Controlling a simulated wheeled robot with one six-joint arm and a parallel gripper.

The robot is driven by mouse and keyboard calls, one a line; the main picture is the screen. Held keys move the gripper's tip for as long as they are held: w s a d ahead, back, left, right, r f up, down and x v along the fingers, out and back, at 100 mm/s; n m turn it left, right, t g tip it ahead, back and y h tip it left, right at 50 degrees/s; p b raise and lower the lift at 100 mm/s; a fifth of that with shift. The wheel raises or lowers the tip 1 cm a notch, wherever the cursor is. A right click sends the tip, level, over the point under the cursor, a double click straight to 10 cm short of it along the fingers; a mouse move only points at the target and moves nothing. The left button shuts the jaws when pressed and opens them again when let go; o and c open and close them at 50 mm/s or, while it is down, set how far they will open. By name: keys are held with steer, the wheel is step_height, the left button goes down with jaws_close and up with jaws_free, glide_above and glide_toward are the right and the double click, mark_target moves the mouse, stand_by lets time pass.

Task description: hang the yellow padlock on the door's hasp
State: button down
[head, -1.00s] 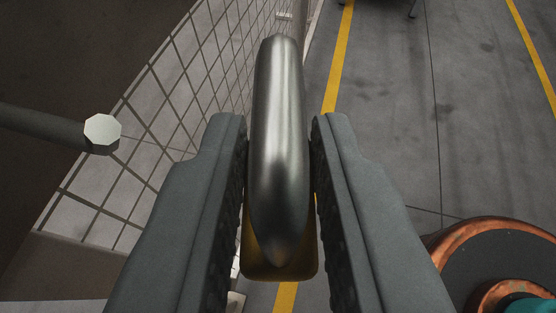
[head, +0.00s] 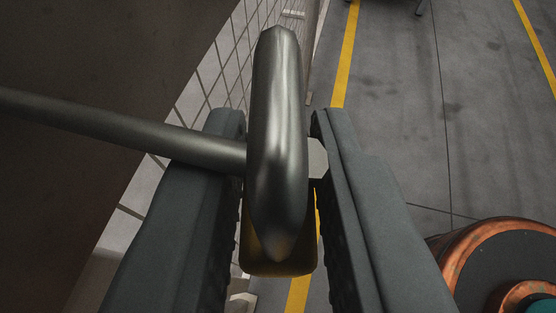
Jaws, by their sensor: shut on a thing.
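The yellow padlock (head: 262,262) is held between the two fingers of my gripper (head: 280,215), in the middle of the view. Its thick grey metal shackle (head: 275,120) points up the picture and hides most of the yellow body. The hasp is a grey rod (head: 130,132) coming in from the left. It crosses over the left finger and goes behind the shackle's bow. Its pale faceted end (head: 318,158) shows on the right side, by the right finger. The rod looks passed through the shackle loop, but the hidden middle leaves contact unclear.
A dark brown surface (head: 90,60) fills the left, with a wire mesh panel (head: 215,65) beside it. An orange and black round machine part (head: 500,255) stands at lower right. The grey floor (head: 400,120) with yellow lines is open at right.

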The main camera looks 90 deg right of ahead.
steer(key=shift+w+d+f, duration=0.15)
steer(key=shift+w, duration=0.3)
steer(key=shift+w+d+f, duration=0.15)
steer(key=shift+w, duration=0.25)
stand_by(0.3)
steer(key=c, duration=1.2)
jaws_free()
steer(key=shift+f, duration=0.1)
steer(key=shift+a, duration=0.1)
